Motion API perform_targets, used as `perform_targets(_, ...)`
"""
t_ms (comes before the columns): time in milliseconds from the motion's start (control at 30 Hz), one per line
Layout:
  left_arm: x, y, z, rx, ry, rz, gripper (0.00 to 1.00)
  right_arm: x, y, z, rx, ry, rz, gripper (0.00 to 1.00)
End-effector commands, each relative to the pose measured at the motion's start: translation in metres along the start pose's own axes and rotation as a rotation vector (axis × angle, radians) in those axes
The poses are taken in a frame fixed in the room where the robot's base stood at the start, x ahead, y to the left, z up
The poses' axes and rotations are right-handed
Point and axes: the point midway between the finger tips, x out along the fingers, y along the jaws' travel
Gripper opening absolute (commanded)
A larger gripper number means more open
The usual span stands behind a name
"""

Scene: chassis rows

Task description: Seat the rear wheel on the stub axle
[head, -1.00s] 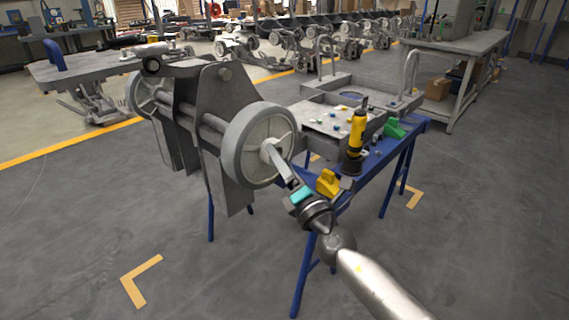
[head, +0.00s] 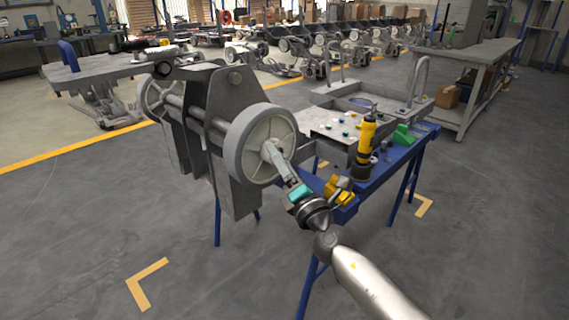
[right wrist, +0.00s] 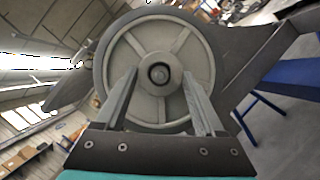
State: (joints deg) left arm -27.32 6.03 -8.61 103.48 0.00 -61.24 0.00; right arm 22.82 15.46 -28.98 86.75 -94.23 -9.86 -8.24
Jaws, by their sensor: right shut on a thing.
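The rear wheel (head: 238,150) is a grey wheel with a pale spoked hub, upright against the near end of the chassis (head: 213,105). My right gripper (head: 270,152) is shut on the wheel's hub from the outer side. In the right wrist view the wheel (right wrist: 195,55) faces the camera, with the gripper's two fingers (right wrist: 160,90) on either side of the hub, and a dark round centre shows between them. The stub axle is hidden behind the wheel, so I cannot tell how far the wheel sits on it. My left gripper is not in view.
A second wheel (head: 148,95) is at the chassis's far side. The floor at front left is clear.

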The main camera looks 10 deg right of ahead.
Motion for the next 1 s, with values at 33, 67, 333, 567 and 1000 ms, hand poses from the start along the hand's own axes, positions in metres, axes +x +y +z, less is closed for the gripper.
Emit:
perform_targets(33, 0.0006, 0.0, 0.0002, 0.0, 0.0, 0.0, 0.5, 0.0033, 0.0045, 0.0028, 0.001, -0.009, 0.009, 0.0)
perform_targets(67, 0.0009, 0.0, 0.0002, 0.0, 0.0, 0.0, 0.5, 0.004, 0.0047, 0.0026, 0.001, -0.009, 0.009, 0.0)
perform_targets(333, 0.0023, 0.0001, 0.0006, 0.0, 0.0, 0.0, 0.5, 0.0086, 0.0051, 0.0007, 0.0, -0.008, 0.01, 0.0)
perform_targets(567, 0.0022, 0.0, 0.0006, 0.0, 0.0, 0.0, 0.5, 0.0091, 0.0053, 0.0004, 0.0, -0.008, 0.01, 0.0)
perform_targets(1000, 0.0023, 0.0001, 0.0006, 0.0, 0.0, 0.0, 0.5, 0.0078, 0.0027, -0.0019, 0.0, -0.002, 0.005, 1.0)
